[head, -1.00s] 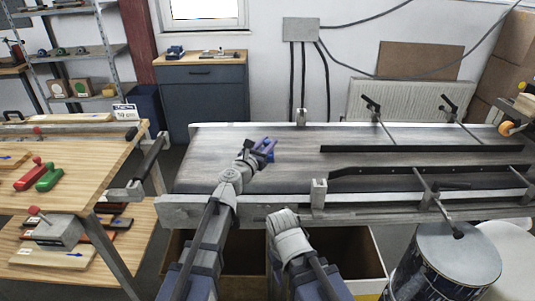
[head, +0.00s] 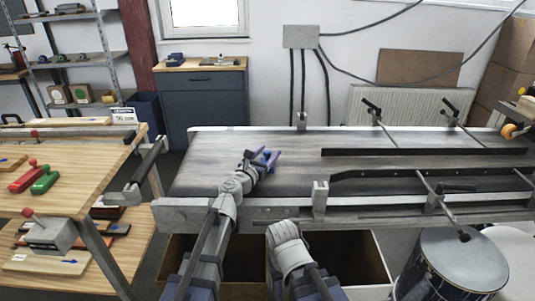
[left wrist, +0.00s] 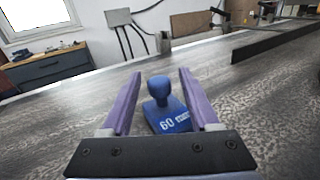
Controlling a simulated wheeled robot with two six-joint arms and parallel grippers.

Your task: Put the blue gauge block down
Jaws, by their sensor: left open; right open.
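The blue gauge block (left wrist: 168,115), marked 60 and topped with a round knob, stands upright on the grey conveyor belt (left wrist: 60,120) in the left wrist view. My left gripper (left wrist: 160,88) is open, with its purple fingers on either side of the block and a gap visible at each side. In the head view the blue block (head: 267,154) shows between the fingers of my left gripper (head: 265,158), over the left part of the belt. My right gripper (head: 283,229) is low in front of the conveyor's front rail; its fingertips are hard to make out.
Black guide rails (head: 420,152) lie over the right part of the belt. A wooden workbench (head: 90,160) with red and green handled pieces stands at the left. A drum (head: 455,265) stands at front right. The belt's left end is clear.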

